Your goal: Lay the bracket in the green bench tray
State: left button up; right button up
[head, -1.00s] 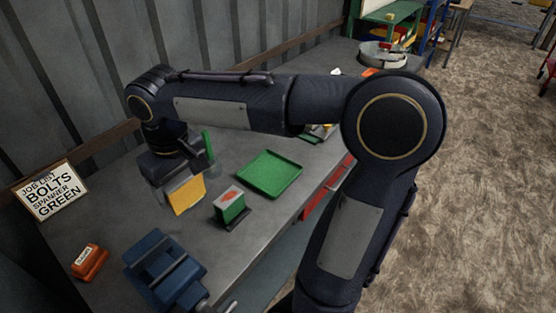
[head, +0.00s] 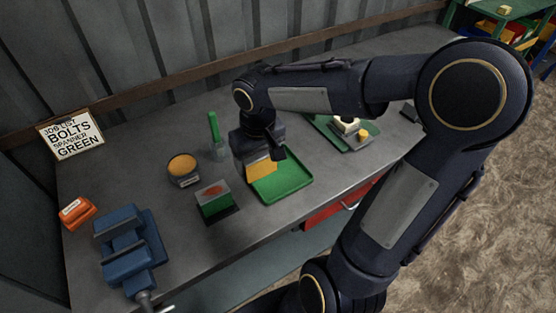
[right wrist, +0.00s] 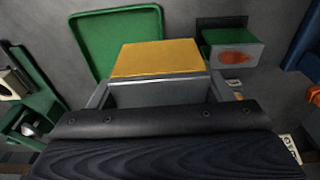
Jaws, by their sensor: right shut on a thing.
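The green bench tray (head: 290,187) lies flat on the bench and looks empty where I see it. It also shows in the right wrist view (right wrist: 88,40). My right gripper (head: 270,157) is shut on the yellow bracket (head: 262,168) and holds it over the tray's left part. In the right wrist view the bracket (right wrist: 158,58) sticks out beyond the fingers (right wrist: 158,93) and covers the tray's near right corner. I cannot tell whether the bracket touches the tray. My left gripper is not in view.
A green and grey box with an orange mark (head: 214,196) stands left of the tray. A round tin (head: 184,170), a green-handled brush (head: 215,138) and a blue vise (head: 130,245) are farther left. A green board with white and yellow parts (head: 345,130) lies behind right.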

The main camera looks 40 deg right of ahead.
jog(key=w+d+f, duration=0.1)
jog(key=d+f, duration=0.1)
jog(key=w+d+f, duration=0.1)
jog(key=d+f, duration=0.1)
jog(key=d, duration=0.1)
jog(key=w+d+f+p, duration=0.1)
jog(key=d+f, duration=0.1)
jog(key=shift+d+f, duration=0.15)
jog(key=shift+f, duration=0.15)
jog(key=shift+w+d+f, duration=0.15)
jog(key=shift+d+f, duration=0.1)
jog(key=shift+f, duration=1.7)
jog(key=shift+f, duration=0.1)
jog(key=shift+f, duration=0.1)
jog(key=o, duration=1.6)
jog(key=shift+c, duration=0.2)
